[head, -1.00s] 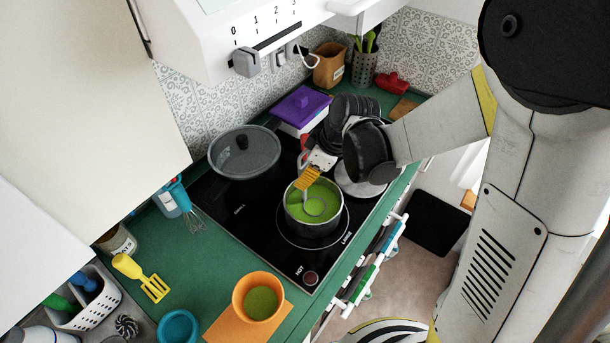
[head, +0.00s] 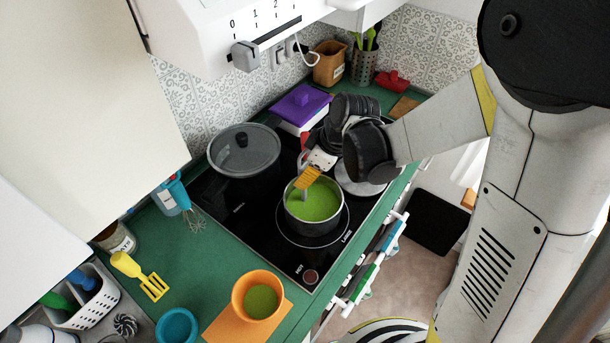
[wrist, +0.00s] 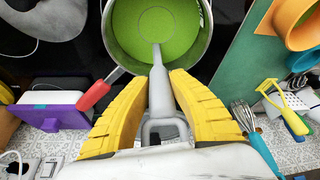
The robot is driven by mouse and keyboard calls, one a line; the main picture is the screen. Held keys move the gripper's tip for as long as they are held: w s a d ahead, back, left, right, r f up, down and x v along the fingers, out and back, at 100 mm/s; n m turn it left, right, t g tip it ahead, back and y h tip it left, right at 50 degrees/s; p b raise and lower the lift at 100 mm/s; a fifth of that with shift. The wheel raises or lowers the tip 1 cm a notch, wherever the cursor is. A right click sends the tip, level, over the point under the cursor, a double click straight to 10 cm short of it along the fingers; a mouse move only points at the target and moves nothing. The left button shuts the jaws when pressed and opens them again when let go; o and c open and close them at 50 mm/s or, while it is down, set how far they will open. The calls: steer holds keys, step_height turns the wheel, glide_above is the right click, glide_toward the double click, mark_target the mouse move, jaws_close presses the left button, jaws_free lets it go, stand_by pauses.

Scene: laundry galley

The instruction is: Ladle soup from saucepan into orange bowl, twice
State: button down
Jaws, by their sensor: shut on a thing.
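The saucepan (head: 314,222) stands on the black hob, with bright green soup (head: 318,202) inside. In the wrist view the soup (wrist: 180,22) fills the upper middle. My gripper (head: 301,183) is at the pan's back rim, its yellow fingers shut on the grey ladle (wrist: 160,85). The ladle's shaft runs down into the soup; its bowl is under the surface, with only a faint round outline in the wrist view. The orange bowl (head: 240,296) stands on an orange mat (head: 222,327) at the front of the green counter and holds some green soup (head: 261,301).
A lidded pot (head: 243,152) stands at the hob's back left. A purple-lidded box (head: 301,104) is behind my gripper. A whisk (head: 193,218), a yellow turner (head: 142,275) and a teal bowl (head: 177,327) are on the left. Green counter is clear between hob and orange bowl.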

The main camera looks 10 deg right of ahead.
mark_target(305, 151)
steer(key=shift+r+p, duration=4.35)
steer(key=shift+r, duration=1.6)
steer(key=shift+s+d+f+t+y+b, duration=0.2)
steer(key=shift+s+d+t+y+b, duration=0.45)
steer(key=shift+s+d+b, duration=0.4)
steer(key=shift+w+a, duration=0.15)
steer(key=shift+w, duration=0.05)
steer(key=shift+w+a+r+g+h+p, duration=0.2)
steer(key=shift+w+a+g+h+p, duration=0.25)
steer(key=shift+w+a+g+h, duration=0.35)
steer(key=shift+a, duration=0.1)
